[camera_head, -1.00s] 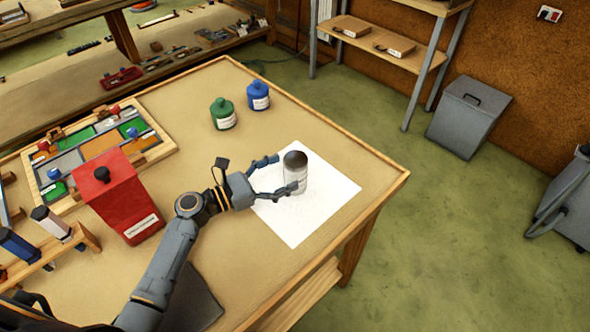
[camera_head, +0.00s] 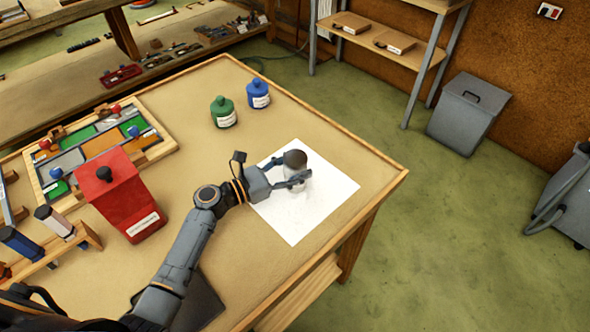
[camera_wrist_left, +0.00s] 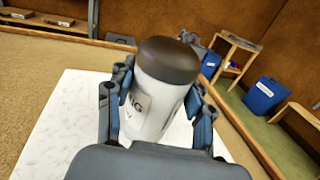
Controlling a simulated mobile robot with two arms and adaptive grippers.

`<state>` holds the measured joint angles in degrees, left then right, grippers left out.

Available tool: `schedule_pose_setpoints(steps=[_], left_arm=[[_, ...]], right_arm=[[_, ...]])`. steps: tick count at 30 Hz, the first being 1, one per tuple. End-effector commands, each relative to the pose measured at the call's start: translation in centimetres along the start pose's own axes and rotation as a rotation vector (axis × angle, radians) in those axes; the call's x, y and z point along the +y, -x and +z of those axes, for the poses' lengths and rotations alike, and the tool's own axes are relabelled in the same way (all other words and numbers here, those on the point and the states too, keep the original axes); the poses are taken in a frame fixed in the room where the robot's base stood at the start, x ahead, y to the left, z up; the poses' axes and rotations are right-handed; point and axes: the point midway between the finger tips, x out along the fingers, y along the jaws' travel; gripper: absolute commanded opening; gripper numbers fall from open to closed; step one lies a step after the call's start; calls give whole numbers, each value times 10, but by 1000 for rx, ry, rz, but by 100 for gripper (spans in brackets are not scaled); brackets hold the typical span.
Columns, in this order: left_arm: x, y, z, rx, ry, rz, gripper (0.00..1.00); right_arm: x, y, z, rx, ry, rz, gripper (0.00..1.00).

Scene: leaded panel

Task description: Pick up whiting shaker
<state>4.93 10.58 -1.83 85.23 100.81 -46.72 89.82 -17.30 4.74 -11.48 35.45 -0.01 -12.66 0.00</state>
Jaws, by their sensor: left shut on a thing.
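The whiting shaker (camera_head: 296,178) is a pale cylinder with a dark brown-grey cap, on or just over a white sheet (camera_head: 325,205) near the table's right corner. My left gripper (camera_head: 290,180) is shut on its sides. In the left wrist view the shaker (camera_wrist_left: 158,95) stands between the two fingers of my left gripper (camera_wrist_left: 155,110), with part of its label showing. I cannot tell whether its base touches the sheet. My right gripper is not in view.
Green (camera_head: 223,113) and blue (camera_head: 258,95) bottles stand behind the sheet. A red container (camera_head: 125,200) stands to the left, in front of the leaded panel (camera_head: 70,160). A wooden rack (camera_head: 60,245) is at the far left. Bare tabletop lies around the sheet.

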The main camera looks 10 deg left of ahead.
Motion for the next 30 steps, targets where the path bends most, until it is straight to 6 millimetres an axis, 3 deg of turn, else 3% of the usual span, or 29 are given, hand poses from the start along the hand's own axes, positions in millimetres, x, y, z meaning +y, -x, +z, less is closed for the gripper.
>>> schedule_pose_setpoints(steps=[7,19,30], left_arm=[[1,0,16,-2,-4,0,11],[0,0,90,-2,-4,0,11],[1,1,101,-1,1,4,11]], right_arm=[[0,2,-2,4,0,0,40],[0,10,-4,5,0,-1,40],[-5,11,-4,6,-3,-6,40]])
